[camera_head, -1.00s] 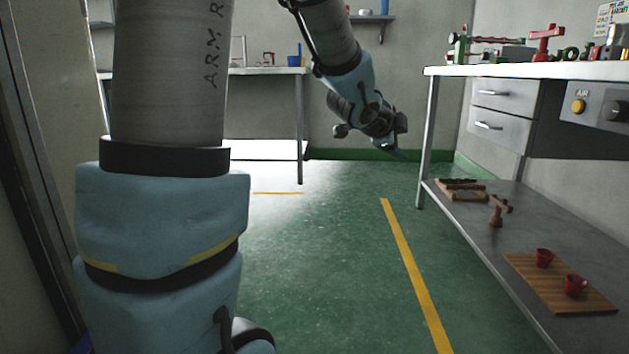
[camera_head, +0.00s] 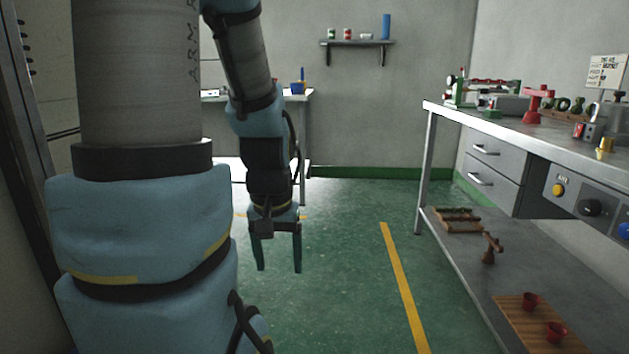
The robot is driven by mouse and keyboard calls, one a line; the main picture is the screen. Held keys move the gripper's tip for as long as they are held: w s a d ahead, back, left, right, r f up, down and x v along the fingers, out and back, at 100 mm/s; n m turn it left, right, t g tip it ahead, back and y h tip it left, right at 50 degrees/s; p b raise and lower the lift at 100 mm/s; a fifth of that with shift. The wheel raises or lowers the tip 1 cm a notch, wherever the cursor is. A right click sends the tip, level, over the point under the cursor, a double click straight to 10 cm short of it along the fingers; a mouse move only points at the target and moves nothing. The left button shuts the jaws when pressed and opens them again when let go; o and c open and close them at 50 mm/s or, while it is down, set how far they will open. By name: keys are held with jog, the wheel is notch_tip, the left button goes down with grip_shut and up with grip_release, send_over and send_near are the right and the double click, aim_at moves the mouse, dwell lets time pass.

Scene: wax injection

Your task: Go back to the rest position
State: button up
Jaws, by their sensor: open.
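My gripper (camera_head: 279,268) hangs below my arm near the middle of the view, over the green floor. Its two dark fingers point down and stand apart, with nothing between them. It touches nothing that I can see. My arm's blue and grey links fill the left side and hide part of the back table.
A workbench (camera_head: 428,108) with tools on top stands at the right. Its lower shelf (camera_head: 455,260) bears a wooden board (camera_head: 515,312) with red cups (camera_head: 530,301). A back table (camera_head: 309,94) stands behind my arm. A wall shelf (camera_head: 350,42) holds small items. The middle floor is clear.

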notch_tip(320, 180, up, 27)
jog(key=p, duration=2.4)
jog(key=shift+f, duration=0.2)
